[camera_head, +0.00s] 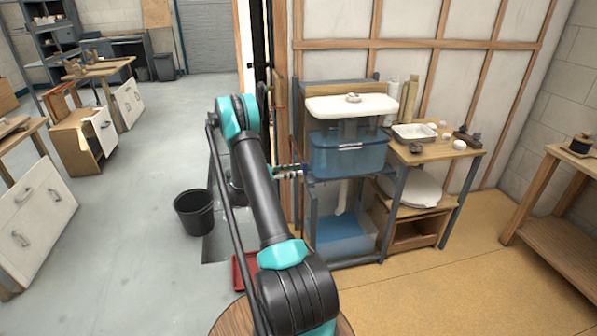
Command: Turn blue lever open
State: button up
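I cannot make out a blue lever in the head view. A short row of small dark and pale pieces (290,172) shows just right of my arm, beside the metal stand. It is too small to tell what these are. My arm rises through the middle of the picture and bends at a teal joint near the stand.
A wooden side table (440,154) with a white tray (413,134) and small parts adjoins the stand. A black bucket (194,214) and a red tray (243,272) are on the floor. A workbench (565,210) stands at the right. The left floor is mostly open.

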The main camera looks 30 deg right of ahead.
jog(key=v, duration=1)
jog(key=shift+a, duration=0.15)
